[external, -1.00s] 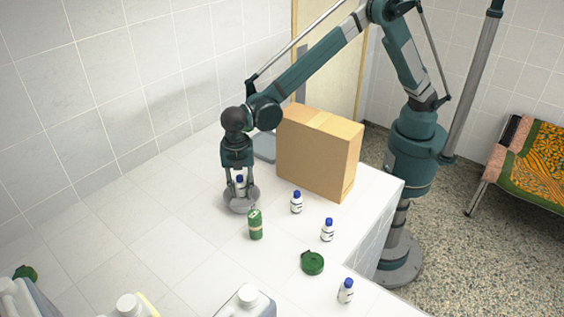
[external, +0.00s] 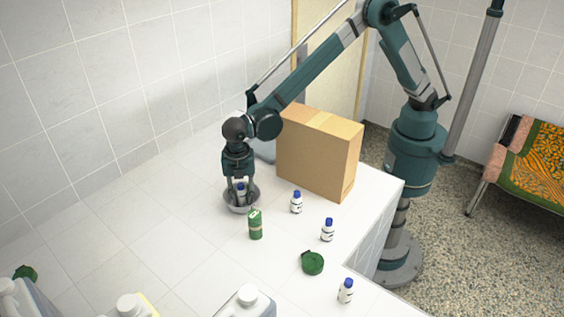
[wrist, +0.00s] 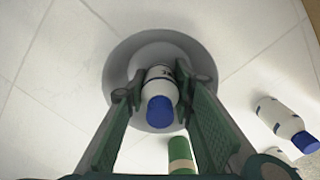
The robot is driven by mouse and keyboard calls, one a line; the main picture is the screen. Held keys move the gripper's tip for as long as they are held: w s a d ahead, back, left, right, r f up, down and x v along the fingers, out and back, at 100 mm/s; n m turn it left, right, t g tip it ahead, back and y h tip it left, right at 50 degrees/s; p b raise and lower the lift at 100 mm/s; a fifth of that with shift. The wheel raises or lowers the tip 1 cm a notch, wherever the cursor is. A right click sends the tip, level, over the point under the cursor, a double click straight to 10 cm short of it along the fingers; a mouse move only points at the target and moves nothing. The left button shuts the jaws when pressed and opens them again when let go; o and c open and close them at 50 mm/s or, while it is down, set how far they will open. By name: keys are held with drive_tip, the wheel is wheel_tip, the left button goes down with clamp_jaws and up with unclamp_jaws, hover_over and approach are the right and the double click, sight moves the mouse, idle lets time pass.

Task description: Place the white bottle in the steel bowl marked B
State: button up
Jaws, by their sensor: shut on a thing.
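A white bottle with a blue cap (wrist: 160,98) is between the fingers of my gripper (wrist: 159,90), which is shut on it. In the external view my gripper (external: 240,188) points down with the bottle (external: 241,189) low over or inside a steel bowl (external: 232,205). In the wrist view the bowl's rim (wrist: 118,65) surrounds the bottle. I cannot tell whether the bottle touches the bowl's floor. No letter B can be read on the bowl.
A green can (external: 255,224) stands right beside the bowl. More white bottles with blue caps (external: 296,203) (external: 328,231) (external: 346,291) stand to the right. A green round thing (external: 312,263) lies near the edge. A cardboard box (external: 310,155) stands behind.

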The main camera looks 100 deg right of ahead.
sight(241, 184)
drive_tip(key=shift+f, duration=0.2)
drive_tip(key=o, duration=0.6)
drive_tip(key=shift+r, duration=0.15)
wheel_tip(241, 184, up, 12)
drive_tip(key=shift+r+b, duration=0.1)
drive_tip(key=shift+b, duration=0.2)
idle(0.6)
